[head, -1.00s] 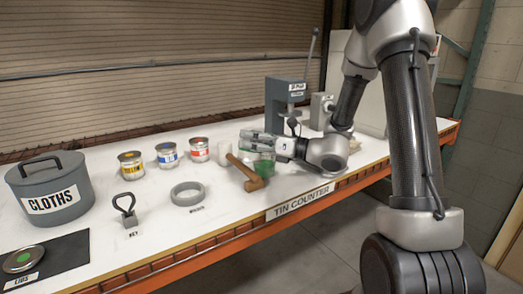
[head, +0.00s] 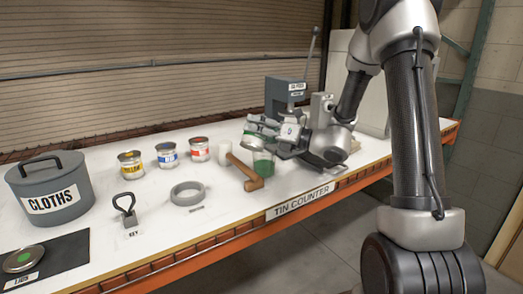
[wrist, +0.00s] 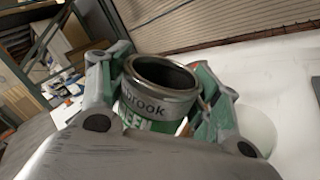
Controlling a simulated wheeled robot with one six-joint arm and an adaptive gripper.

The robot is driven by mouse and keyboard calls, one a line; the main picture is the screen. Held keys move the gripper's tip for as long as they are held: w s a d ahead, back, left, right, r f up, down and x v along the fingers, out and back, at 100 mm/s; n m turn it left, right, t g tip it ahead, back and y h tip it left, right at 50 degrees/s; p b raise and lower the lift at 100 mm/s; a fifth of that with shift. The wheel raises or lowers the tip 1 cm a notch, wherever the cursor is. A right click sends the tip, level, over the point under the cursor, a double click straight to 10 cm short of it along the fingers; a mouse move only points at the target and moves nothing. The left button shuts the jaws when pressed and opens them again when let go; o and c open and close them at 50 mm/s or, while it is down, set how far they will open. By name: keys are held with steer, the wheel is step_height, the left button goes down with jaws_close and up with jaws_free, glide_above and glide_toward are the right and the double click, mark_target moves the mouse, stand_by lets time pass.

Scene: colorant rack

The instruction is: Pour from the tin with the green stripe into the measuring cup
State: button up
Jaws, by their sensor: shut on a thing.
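The tin with the green stripe (wrist: 158,100) is open-topped, with a metal rim, a dark inside and part of the word GREEN on its label. My gripper (wrist: 160,108) is shut on its sides, one finger on each side. I cannot see any stream between tin and cup. A pale round shape in the wrist view may be the cup.
Red (head: 199,150), blue (head: 167,156) and yellow (head: 131,164) tins stand further left. A grey ring (head: 187,194), a key tool (head: 126,211) and a cloths bin (head: 50,188) are on the counter. A grey press (head: 284,98) stands behind.

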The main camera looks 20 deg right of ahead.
steer(key=shift+w+d+f+m, duration=0.2)
steer(key=shift+f+m, duration=0.15)
steer(key=shift+m, duration=0.25)
stand_by(1.1)
steer(key=shift+w+d+r+m+t+p, duration=0.1)
steer(key=shift+r+m+t+p, duration=0.2)
steer(key=shift+m, duration=0.9)
steer(key=shift+w+d+r+m+t+p, duration=0.1)
steer(key=shift+r+m+t+p, duration=0.15)
steer(key=shift+m, duration=0.95)
stand_by(3.8)
